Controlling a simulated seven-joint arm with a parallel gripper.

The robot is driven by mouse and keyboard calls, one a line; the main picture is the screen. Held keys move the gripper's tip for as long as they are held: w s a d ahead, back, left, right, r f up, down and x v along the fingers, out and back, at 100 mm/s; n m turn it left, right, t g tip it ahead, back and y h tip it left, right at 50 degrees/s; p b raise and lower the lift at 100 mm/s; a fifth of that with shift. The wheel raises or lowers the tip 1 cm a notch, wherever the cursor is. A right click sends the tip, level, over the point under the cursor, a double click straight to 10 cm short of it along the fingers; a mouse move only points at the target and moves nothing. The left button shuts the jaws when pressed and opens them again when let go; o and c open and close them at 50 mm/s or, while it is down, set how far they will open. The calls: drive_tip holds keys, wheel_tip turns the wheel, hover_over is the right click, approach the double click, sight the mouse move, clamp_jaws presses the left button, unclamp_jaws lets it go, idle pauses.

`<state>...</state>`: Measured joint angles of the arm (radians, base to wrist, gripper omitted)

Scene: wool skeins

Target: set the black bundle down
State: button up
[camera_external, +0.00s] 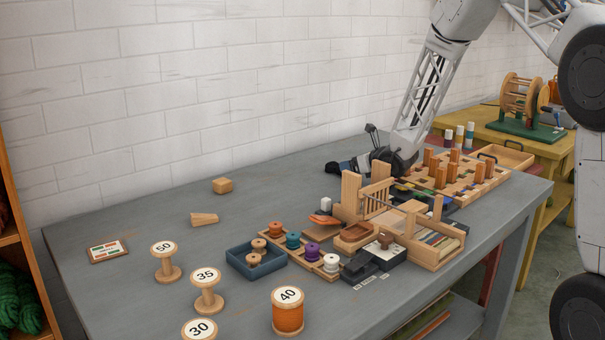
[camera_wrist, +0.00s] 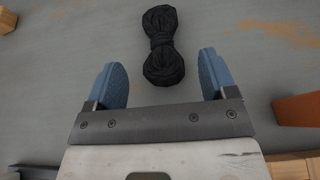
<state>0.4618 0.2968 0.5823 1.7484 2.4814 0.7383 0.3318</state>
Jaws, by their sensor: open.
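The black bundle (camera_wrist: 162,45) is a dark skein pinched in at the middle, lying on the grey tabletop in the wrist view. It is just ahead of my gripper (camera_wrist: 161,74), whose blue fingers stand apart on either side of its near end. The fingers do not appear to touch it, and the gap between them is empty of anything else. In the external view my gripper (camera_external: 350,164) is low over the table near the wall, and the black bundle (camera_external: 332,168) shows small and dark at its left.
Bare table (camera_external: 270,200) lies left of my gripper. A wooden rack (camera_external: 350,198) stands in front, and a wooden tray of pegs (camera_external: 462,195) stands to the right. A blue tray (camera_external: 240,263), numbered spools and a small wooden block (camera_external: 222,185) stand farther left.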

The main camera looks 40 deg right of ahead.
drive_tip(key=shift+v, duration=3.7)
